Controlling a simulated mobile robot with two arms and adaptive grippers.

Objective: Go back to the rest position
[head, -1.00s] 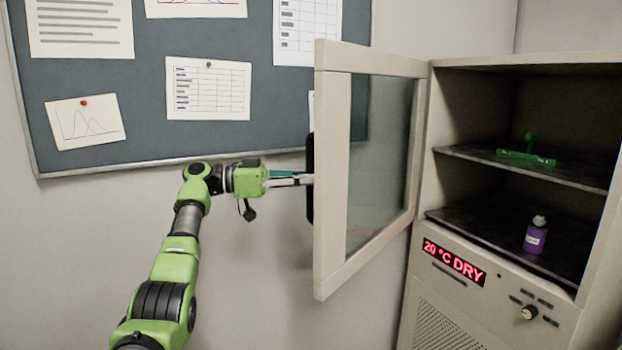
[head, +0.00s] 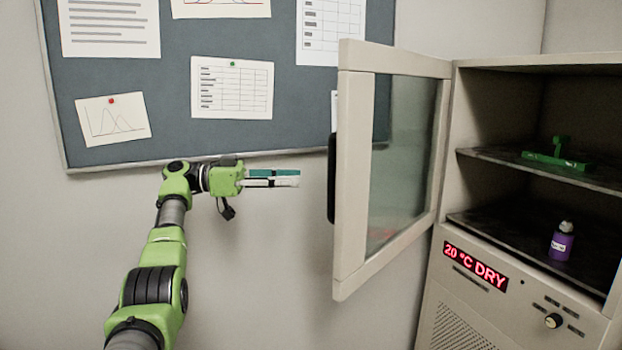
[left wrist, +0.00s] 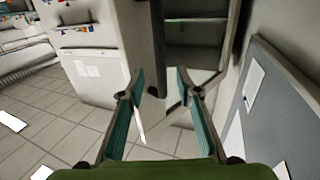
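My left gripper (head: 299,178) is in front of the wall below the pinboard, to the left of the open cabinet door (head: 354,185). A gap of bare wall shows between its fingertips and the black door handle (head: 331,178). In the left wrist view my left gripper (left wrist: 161,85) has its teal fingers spread apart with nothing between them, and the dark handle (left wrist: 157,45) shows beyond the tips. The drying cabinet (head: 490,250) stands at the right with its door swung wide. My right gripper is not in view.
A purple bottle (head: 561,243) stands on the cabinet's lower shelf, and a green object (head: 555,161) lies on the upper one. The pinboard (head: 300,100) with papers hangs behind my left arm. Open tiled floor (left wrist: 40,135) shows in the left wrist view.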

